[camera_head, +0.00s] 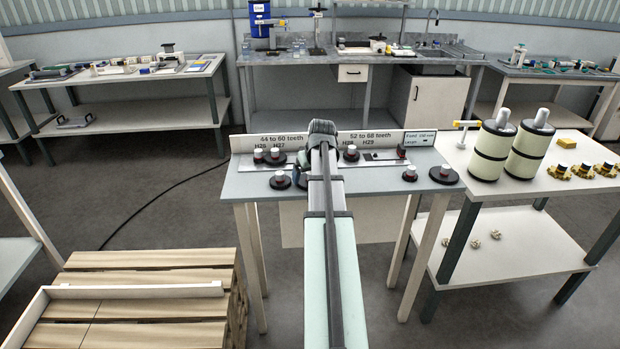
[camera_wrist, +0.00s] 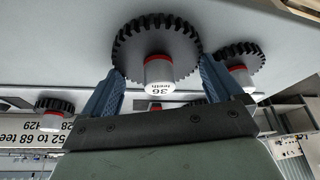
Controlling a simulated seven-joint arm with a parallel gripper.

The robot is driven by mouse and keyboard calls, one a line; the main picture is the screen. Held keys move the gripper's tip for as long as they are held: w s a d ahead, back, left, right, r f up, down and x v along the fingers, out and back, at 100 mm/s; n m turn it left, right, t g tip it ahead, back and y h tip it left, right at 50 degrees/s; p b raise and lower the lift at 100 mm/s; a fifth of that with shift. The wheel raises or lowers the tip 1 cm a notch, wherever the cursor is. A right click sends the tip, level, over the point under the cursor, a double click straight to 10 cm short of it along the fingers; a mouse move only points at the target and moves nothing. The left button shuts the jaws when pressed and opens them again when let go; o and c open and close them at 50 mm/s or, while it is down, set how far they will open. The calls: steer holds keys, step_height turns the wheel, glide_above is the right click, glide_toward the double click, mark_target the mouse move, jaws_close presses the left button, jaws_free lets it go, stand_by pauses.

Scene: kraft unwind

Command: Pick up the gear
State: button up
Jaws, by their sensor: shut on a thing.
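A dark toothed gear (camera_wrist: 130,50) with a grey face shows in the wrist view. Its hub has a red ring and a white cap (camera_wrist: 159,85) marked "36 teeth". My gripper (camera_wrist: 161,68) is shut on this gear, with one blue finger at each side of its rim. I cannot tell whether the gear touches the bench or is clear of it.
Other gears, such as one at the left (camera_head: 280,181) and one at the right (camera_head: 444,176), stand on the grey bench (camera_head: 245,190). A labelled board (camera_head: 380,138) runs along its back. A side table at the right holds two large cream rolls (camera_head: 492,152).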

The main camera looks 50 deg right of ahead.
step_height(320, 180, up, 8)
steer(key=shift+r, duration=0.25)
steer(key=shift+d+r, duration=0.1)
steer(key=shift+r, duration=0.3)
steer(key=shift+s+d+r, duration=0.2)
steer(key=shift+m+h, duration=0.3)
steer(key=shift+m, duration=0.6)
steer(key=s+d, duration=0.2)
steer(key=d, duration=0.7)
steer(key=s+d+f, duration=0.1)
steer(key=s+d, duration=0.2)
steer(key=d, duration=0.6)
steer(key=s+d, duration=0.3)
steer(key=d, duration=0.6)
steer(key=shift+d+f, duration=0.25)
steer(key=shift+d, duration=0.1)
steer(key=shift+w+n, duration=0.1)
steer(key=shift+n, duration=0.6)
